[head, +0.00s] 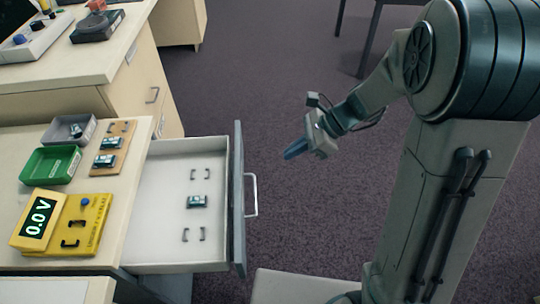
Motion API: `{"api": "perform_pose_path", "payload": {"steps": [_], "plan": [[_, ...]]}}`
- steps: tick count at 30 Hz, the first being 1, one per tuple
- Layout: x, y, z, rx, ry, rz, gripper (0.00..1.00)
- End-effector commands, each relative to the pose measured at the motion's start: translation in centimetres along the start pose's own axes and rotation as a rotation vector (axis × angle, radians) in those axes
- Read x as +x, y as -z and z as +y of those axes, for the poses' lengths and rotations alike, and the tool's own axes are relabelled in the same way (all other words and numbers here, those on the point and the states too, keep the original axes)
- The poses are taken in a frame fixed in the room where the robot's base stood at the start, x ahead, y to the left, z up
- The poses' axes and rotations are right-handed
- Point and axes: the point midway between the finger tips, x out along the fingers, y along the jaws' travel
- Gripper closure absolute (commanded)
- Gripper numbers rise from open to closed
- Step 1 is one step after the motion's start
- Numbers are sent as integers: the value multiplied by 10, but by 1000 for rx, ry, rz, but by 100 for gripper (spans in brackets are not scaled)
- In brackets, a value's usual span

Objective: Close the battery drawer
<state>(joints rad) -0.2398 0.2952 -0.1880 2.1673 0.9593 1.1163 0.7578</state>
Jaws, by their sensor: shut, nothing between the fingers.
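The battery drawer (180,252) is pulled out to the right from under the table. Its grey front panel (239,208) carries a pale bar handle (251,195) on the outer side. Inside lie one small dark battery-like block (197,202) and two pairs of dark clips. My gripper (290,153) is shut and empty. It appears in the air to the right of the drawer front, higher in the picture than the handle and apart from it.
The table (137,165) bears a yellow meter board (88,222) reading 0.0V, a green tray (50,165), a grey tray (69,130) and a wooden battery board (112,147). Another desk (105,65) stands behind. Open carpet (235,90) lies right of the drawer.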

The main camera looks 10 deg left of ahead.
Motion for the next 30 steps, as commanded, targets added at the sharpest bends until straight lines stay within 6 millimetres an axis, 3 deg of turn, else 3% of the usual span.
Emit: {"api": "perform_pose_path", "payload": {"steps": [14, 21, 30], "plan": [[98, 3, 2, -4, -6, 3, 100], [116, -22, 2, -8, -3, 3, 100], [121, -28, 1, -5, -1, 2, 100]]}}
